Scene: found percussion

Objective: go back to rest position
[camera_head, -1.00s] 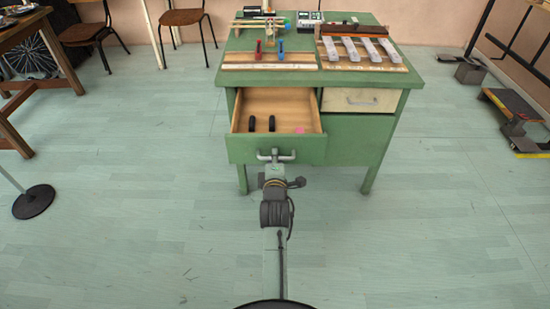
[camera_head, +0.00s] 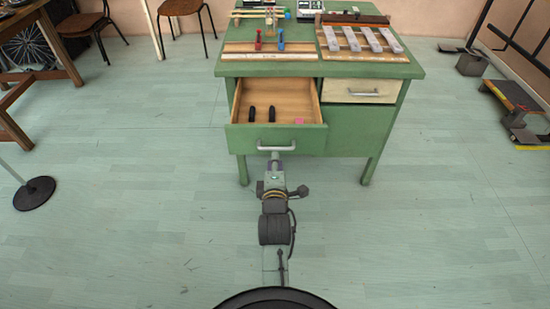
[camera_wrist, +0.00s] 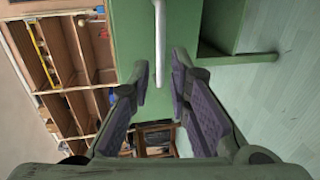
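My gripper (camera_wrist: 165,100) is open in the wrist view, its two purple-padded fingers apart with nothing between them. The drawer's silver handle (camera_wrist: 160,45) lies just beyond the fingertips there. In the head view my gripper (camera_head: 275,160) is just in front of and below the handle (camera_head: 279,146), at the front of the green desk (camera_head: 345,150). The desk's left drawer (camera_head: 240,110) stands open. It holds two black objects (camera_head: 262,114) and a small pink item (camera_head: 298,121).
On the desk top are a wooden board with red and blue clamps (camera_head: 269,40) and a board with several pale bars (camera_head: 361,40). A round black stand base (camera_head: 34,193) and a wooden table (camera_head: 40,70) are at left. The floor around my arm is clear.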

